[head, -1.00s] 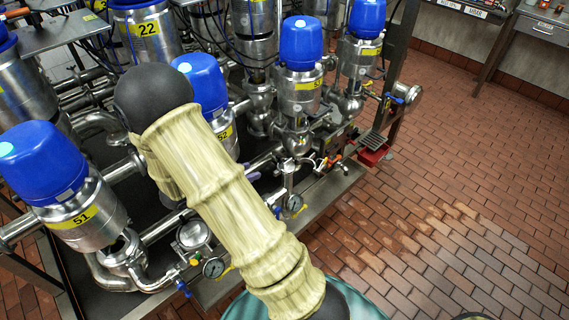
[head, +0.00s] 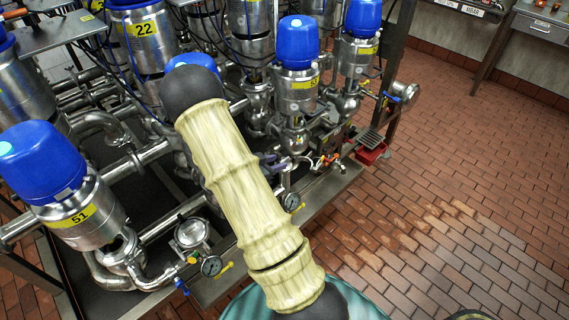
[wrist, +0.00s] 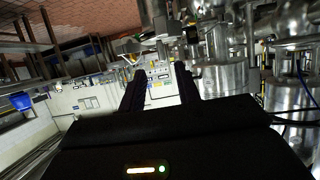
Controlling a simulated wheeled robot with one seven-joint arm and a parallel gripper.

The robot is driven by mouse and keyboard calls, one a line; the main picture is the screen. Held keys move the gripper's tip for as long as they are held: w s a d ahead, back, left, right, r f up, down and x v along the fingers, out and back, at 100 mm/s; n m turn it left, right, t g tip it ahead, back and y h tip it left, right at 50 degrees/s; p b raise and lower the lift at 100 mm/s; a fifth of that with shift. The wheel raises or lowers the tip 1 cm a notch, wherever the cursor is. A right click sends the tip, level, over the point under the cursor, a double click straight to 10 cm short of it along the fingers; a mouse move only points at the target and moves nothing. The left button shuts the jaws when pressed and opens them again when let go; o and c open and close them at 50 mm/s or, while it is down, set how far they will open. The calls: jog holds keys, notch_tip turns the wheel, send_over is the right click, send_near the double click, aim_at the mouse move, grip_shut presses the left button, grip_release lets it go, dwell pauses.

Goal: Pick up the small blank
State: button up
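I cannot make out the small blank for certain in either view. My gripper (wrist: 160,78) shows in the wrist view with its two dark fingers apart and nothing visible between them. Beyond the fingers is a pale wall with panels, well away. In the head view my arm, in a cream sleeve with black joints, crosses the middle, and my gripper is hidden.
Steel valves with blue caps stand close by, including valve 51 (head: 82,215) and valve 53 (head: 297,88). Pressure gauges (head: 211,266) and pipes line the frame's front edge. A red tray (head: 371,154) is at its right end. Brick floor (head: 450,220) is clear at right.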

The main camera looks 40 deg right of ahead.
aim_at(285, 159)
jog(key=shift+d, duration=0.1)
jog(key=x, duration=0.5)
jog(key=shift+w+f+p, duration=0.15)
jog(key=shift+w+p, duration=0.15)
jog(key=shift+w, duration=0.05)
dwell(0.4)
grip_shut()
